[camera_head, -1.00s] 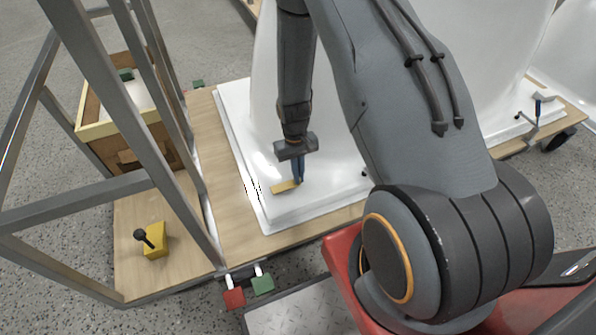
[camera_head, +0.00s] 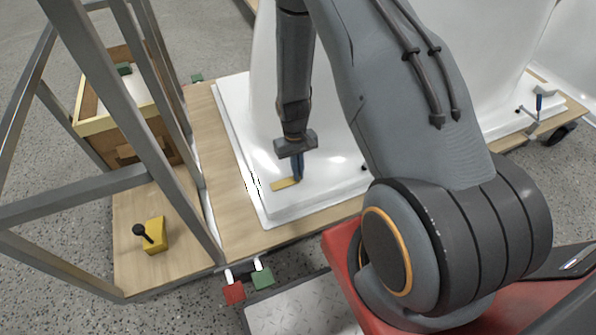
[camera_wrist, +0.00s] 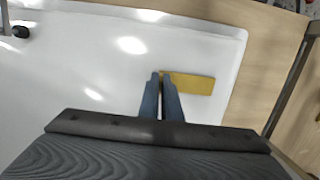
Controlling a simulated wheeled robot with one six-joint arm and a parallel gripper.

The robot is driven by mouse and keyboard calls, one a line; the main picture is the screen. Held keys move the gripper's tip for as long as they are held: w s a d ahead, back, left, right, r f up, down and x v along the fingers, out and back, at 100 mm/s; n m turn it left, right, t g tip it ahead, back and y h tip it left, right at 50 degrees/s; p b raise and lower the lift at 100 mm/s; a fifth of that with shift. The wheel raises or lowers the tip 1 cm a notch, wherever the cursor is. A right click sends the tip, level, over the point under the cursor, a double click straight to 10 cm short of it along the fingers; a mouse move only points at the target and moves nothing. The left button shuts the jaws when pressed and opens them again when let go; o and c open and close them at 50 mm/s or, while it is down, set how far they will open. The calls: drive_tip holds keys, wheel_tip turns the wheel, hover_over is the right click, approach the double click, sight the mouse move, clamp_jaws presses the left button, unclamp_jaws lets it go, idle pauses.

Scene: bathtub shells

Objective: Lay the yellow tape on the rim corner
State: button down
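The yellow tape (camera_head: 285,184) is a short flat strip over the white rim near the corner of the tub shell (camera_head: 275,211). In the wrist view the tape (camera_wrist: 192,84) reaches to the right from my fingertips, near the rim's corner. My gripper (camera_head: 298,178) points down, and its blue fingers are close together at the tape's inner end. In the wrist view my gripper (camera_wrist: 161,75) looks shut on that end. I cannot tell whether the tape's underside touches the rim.
The shell stands on a wooden board (camera_head: 233,228). A grey metal frame (camera_head: 165,150) rises at left, near a wooden box (camera_head: 150,125) and a yellow block with a black knob (camera_head: 155,236). Red (camera_head: 233,293) and green (camera_head: 263,279) blocks sit at the board's front edge.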

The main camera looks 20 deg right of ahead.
drive_tip(key=shift+f, duration=0.1)
idle(0.3)
drive_tip(key=c, duration=1.4)
unclamp_jaws()
drive_tip(key=shift+r+p, duration=2.65)
drive_tip(key=shift+r, duration=0.9)
